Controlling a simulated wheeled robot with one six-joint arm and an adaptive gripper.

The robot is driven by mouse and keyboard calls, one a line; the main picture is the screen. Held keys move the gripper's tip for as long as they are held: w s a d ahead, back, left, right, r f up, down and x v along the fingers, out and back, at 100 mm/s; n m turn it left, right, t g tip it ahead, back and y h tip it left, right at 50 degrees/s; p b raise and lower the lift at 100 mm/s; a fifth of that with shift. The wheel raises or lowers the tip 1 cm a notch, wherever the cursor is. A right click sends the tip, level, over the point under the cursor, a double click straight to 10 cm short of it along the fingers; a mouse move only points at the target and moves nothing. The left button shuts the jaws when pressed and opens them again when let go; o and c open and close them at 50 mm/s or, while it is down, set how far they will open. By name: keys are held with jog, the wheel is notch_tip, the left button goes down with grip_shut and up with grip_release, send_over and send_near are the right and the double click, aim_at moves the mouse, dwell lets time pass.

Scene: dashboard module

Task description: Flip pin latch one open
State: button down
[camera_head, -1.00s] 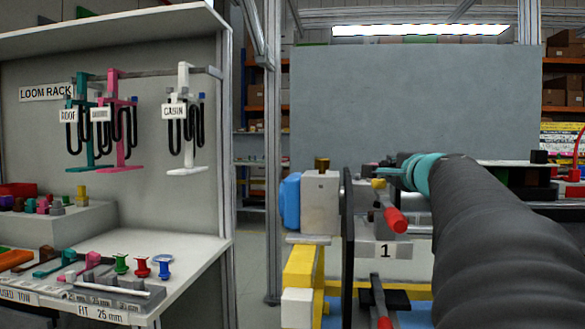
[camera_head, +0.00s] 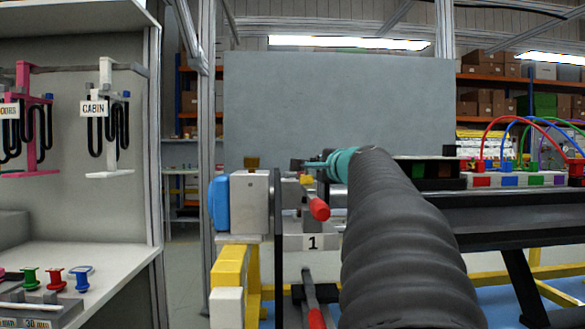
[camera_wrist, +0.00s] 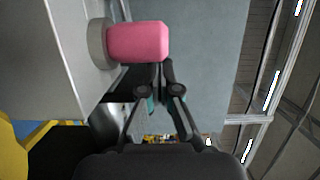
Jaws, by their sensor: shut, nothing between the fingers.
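Pin latch one is the lever with a red handle (camera_head: 318,208) and a yellow part above it, over the label "1" (camera_head: 312,242). The handle slants down to the right. My gripper (camera_head: 299,164) is small in the head view, just above the latch's yellow part, and my arm covers much to its right. In the wrist view the fingertips (camera_wrist: 161,64) are together and empty, just below a pink-red rounded grip (camera_wrist: 138,41) with a grey collar. This looks like a latch handle, but I cannot tell whether the fingers touch it.
A white block with a blue knob (camera_head: 219,203) stands left of the latch, beside a dark upright plate (camera_head: 278,215). A second red-handled lever (camera_head: 315,316) is below. A grey panel (camera_head: 340,100) stands behind. A bench with coloured cables (camera_head: 510,180) is at right.

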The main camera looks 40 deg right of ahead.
jog(key=shift+w+d, duration=0.1)
jog(key=shift+w, duration=0.15)
dwell(0.4)
jog(key=shift+r, duration=0.15)
notch_tip(320, 180, up, 10)
dwell(0.6)
dwell(0.6)
